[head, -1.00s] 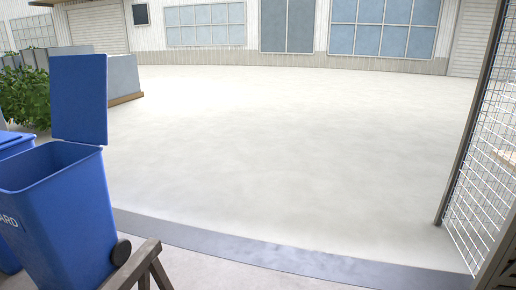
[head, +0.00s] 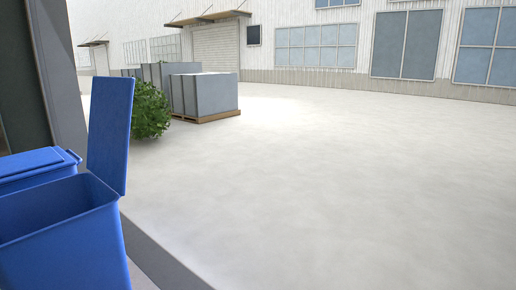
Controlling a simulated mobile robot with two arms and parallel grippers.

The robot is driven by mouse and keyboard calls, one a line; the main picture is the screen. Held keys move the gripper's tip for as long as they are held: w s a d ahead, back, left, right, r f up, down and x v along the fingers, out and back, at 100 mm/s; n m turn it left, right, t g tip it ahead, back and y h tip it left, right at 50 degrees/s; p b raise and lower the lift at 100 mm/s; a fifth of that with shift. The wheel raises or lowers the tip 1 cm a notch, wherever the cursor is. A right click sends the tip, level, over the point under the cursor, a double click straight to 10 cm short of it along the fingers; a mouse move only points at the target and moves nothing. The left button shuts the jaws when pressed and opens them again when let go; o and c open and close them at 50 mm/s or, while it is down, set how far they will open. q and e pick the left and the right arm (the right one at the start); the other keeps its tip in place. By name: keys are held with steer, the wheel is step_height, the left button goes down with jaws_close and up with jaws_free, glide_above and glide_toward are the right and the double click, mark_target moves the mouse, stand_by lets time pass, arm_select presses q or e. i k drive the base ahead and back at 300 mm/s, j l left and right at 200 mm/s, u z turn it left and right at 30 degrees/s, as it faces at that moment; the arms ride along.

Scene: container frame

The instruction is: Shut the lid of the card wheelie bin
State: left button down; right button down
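The card wheelie bin (head: 68,245) is blue and stands at the lower left of the head view, cut off by the frame's bottom and left edges. Its lid (head: 110,131) is open and stands upright, hinged at the bin's far right rim. The part of the bin's inside that shows looks empty; its bottom is hidden. Neither of my grippers is in view.
A second blue bin with a shut lid (head: 38,164) stands just behind at the left. A dark post and wall edge (head: 55,75) rise behind it. A green bush (head: 150,110) and grey boxes on a pallet (head: 205,97) stand farther off. The pale floor (head: 330,190) is clear.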

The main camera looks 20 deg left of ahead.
mark_target(112, 98)
steer(key=i+j+u, duration=0.15)
steer(key=i+u, duration=0.55)
steer(key=i+l+u, duration=0.15)
steer(key=i+u, duration=0.2)
steer(key=i, duration=0.2)
